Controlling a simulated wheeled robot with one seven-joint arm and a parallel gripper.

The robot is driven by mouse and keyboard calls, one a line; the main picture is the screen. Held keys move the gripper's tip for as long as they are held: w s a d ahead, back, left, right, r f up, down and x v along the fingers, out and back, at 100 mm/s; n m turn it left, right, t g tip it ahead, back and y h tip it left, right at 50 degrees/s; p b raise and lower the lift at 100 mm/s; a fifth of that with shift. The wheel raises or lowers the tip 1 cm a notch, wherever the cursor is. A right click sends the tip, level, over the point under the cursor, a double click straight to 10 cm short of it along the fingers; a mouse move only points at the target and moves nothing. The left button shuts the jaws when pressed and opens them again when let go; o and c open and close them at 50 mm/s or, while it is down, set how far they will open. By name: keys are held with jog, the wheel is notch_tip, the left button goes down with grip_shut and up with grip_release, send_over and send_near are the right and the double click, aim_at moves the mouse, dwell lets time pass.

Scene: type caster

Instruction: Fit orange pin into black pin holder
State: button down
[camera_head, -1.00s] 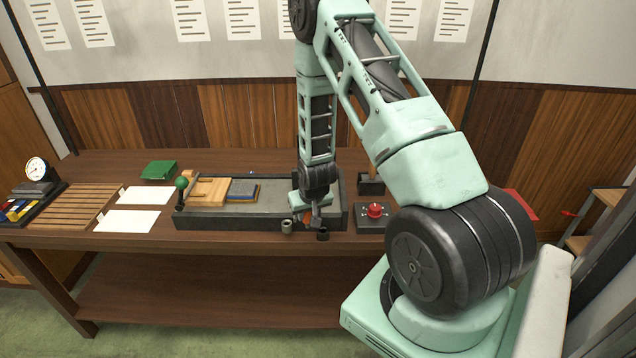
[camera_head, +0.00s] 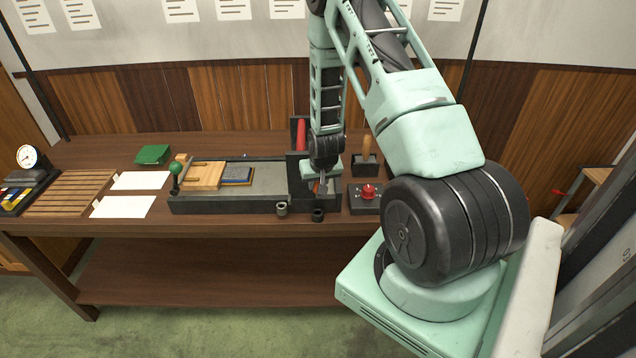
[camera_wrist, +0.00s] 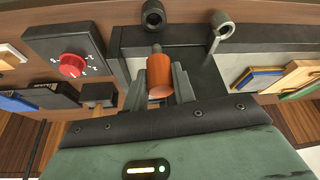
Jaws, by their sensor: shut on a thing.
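My gripper (camera_wrist: 160,82) is shut on the orange pin (camera_wrist: 160,88), whose narrower grey end points away from the palm. In the head view my gripper (camera_head: 321,188) is above the bench's front part, just behind and above the black pin holder (camera_head: 318,215). The holder is a short dark cylinder with an open top; it also shows in the wrist view (camera_wrist: 152,15), beyond the pin's tip. The pin appears apart from it. The pin is hard to make out in the head view.
A grey holder (camera_head: 282,209) stands left of the black one. The long dark-walled bed (camera_head: 230,207) lies behind both. A box with a red knob (camera_head: 368,192) is on the right. Two white sheets (camera_head: 123,207) lie left. The bench's front edge is close.

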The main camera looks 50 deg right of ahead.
jog(key=shift+f+b, duration=1.95)
jog(key=shift+f, duration=0.6)
jog(key=shift+f+b, duration=1.85)
jog(key=shift+b, duration=0.1)
jog(key=c, duration=1.1)
grip_release()
jog(key=shift+r, duration=0.15)
jog(key=b+v, duration=0.2)
jog(key=v, duration=1.5)
jog(key=shift+s+a+r+b, duration=0.1)
jog(key=shift+a+b, duration=0.05)
jog(key=shift+b, duration=0.25)
